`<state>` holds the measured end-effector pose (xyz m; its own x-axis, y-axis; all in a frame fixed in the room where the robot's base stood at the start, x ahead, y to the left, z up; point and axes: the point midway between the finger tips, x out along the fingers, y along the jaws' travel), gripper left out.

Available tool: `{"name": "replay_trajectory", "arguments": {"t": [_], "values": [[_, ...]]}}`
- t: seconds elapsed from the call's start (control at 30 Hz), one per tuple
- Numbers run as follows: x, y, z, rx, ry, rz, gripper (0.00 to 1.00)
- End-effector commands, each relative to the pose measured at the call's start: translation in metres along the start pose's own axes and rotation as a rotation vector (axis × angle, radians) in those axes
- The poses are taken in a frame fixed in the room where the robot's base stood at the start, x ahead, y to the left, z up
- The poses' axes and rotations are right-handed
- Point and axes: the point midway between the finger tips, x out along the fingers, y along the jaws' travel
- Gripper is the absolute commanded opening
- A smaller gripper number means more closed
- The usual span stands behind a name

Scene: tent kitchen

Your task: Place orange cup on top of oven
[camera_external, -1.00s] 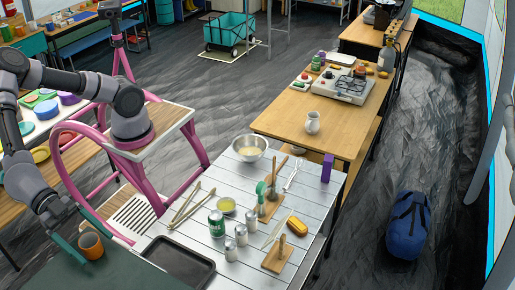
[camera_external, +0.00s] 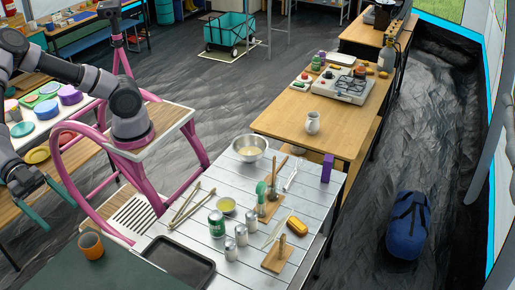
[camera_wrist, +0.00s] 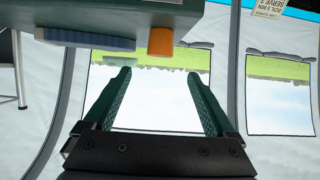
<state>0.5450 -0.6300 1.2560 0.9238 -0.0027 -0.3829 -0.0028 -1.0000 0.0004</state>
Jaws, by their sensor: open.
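The orange cup (camera_external: 90,246) stands upright on a dark green flat top (camera_external: 105,275) at the lower left of the external view. In the wrist view the cup (camera_wrist: 160,41) appears upside down against the green body (camera_wrist: 110,20), beyond the fingertips. My gripper (camera_external: 52,208) is open and empty, up and left of the cup and apart from it. Its two green fingers (camera_wrist: 159,75) are spread wide in the wrist view. I cannot tell from the frames whether the green top is the oven.
A black tray (camera_external: 178,262) lies on the white slatted table (camera_external: 195,220), near cans, shakers, tongs and a metal bowl (camera_external: 249,148). A wooden table (camera_external: 345,118) with a portable stove (camera_external: 345,86) stands behind. My pink-framed base is close to the green top.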

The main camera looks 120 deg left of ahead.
Motion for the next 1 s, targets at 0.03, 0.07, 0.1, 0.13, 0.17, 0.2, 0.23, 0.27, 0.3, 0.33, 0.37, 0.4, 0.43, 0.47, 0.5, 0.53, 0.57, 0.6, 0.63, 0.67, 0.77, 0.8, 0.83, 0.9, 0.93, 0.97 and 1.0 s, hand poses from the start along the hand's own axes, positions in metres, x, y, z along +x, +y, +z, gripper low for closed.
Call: {"name": "replay_trajectory", "arguments": {"t": [0.03,0.07,0.1,0.13,0.17,0.2,0.23,0.27,0.3,0.33,0.37,0.4,0.43,0.47,0.5,0.53,0.57,0.6,0.63,0.67,0.77,0.8,0.83,0.9,0.93,0.97,1.0], "values": [[-0.004,0.0,0.0,0.0,0.0,0.001,0.9],[-0.005,0.0,0.0,0.0,0.0,0.0,0.9],[-0.006,0.0,0.0,0.0,0.0,0.0,0.9],[-0.006,0.0,0.0,0.0,0.0,-0.001,0.9],[-0.006,0.0,0.0,0.0,0.0,-0.001,0.9],[-0.006,-0.001,0.0,0.0,0.0,-0.002,0.9],[-0.005,-0.002,0.0,0.0,-0.003,-0.005,0.9],[-0.002,-0.005,-0.001,0.001,-0.009,-0.01,0.9],[0.005,-0.011,-0.001,0.003,-0.023,-0.023,0.9],[0.013,-0.018,-0.002,0.006,-0.039,-0.037,0.9],[0.022,-0.028,-0.002,0.01,-0.06,-0.054,0.9],[0.035,-0.042,-0.002,0.017,-0.095,-0.079,0.9],[0.046,-0.055,-0.001,0.022,-0.124,-0.099,0.9],[0.057,-0.069,-0.001,0.028,-0.157,-0.119,0.9],[0.072,-0.089,0.0,0.037,-0.205,-0.145,0.9],[0.083,-0.105,0.0,0.043,-0.244,-0.164,0.9],[0.093,-0.123,0.001,0.047,-0.287,-0.182,0.9],[0.105,-0.148,0.002,0.055,-0.346,-0.202,0.9],[0.113,-0.167,0.003,0.06,-0.39,-0.213,0.9],[0.119,-0.184,0.003,0.063,-0.432,-0.22,0.9],[0.131,-0.24,0.004,0.071,-0.56,-0.223,0.9],[0.132,-0.261,0.003,0.073,-0.604,-0.216,0.9],[0.133,-0.277,0.002,0.073,-0.635,-0.209,0.9],[0.13,-0.311,-0.002,0.072,-0.695,-0.183,0.9],[0.127,-0.325,-0.004,0.071,-0.717,-0.17,0.9],[0.124,-0.339,-0.006,0.072,-0.737,-0.154,0.9],[0.118,-0.357,-0.009,0.073,-0.758,-0.134,0.9]]}}
